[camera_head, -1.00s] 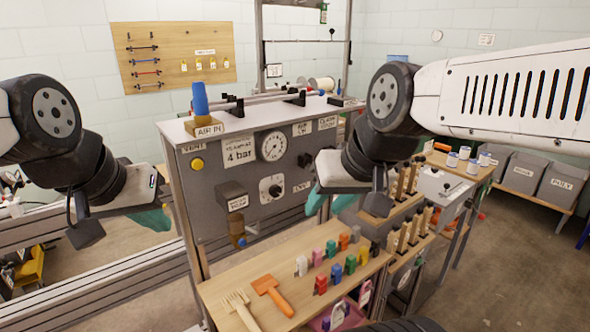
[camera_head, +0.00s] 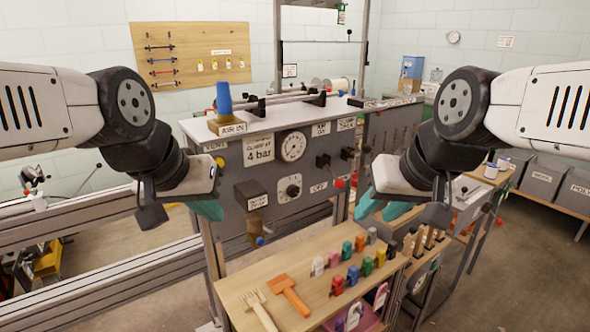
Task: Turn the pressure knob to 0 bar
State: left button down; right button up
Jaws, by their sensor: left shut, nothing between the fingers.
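The pressure knob (camera_head: 292,190) is a small round black knob on a white dial plate, on the front of the grey panel (camera_head: 325,213). Its pointer setting is too small to read. A round white gauge (camera_head: 293,146) sits above it, and a sign (camera_head: 259,149) beside the gauge reads "4 bar". My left gripper (camera_head: 208,210) is shut and empty, left of the knob and apart from it. My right gripper (camera_head: 382,206) is right of the knob, its teal fingers apart and empty. Neither gripper touches the knob.
A blue-topped air inlet (camera_head: 224,99) stands on the panel's top. A wooden bench (camera_head: 325,310) with coloured pegs lies below.

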aim_at(293, 190)
jog(key=k+l+u, duration=0.2)
jog(key=l, duration=0.2)
jog(key=k+l+u, duration=0.15)
jog(key=l, duration=0.2)
jog(key=k+l+u, duration=0.2)
jog(key=l, duration=0.15)
jog(key=i, duration=0.1)
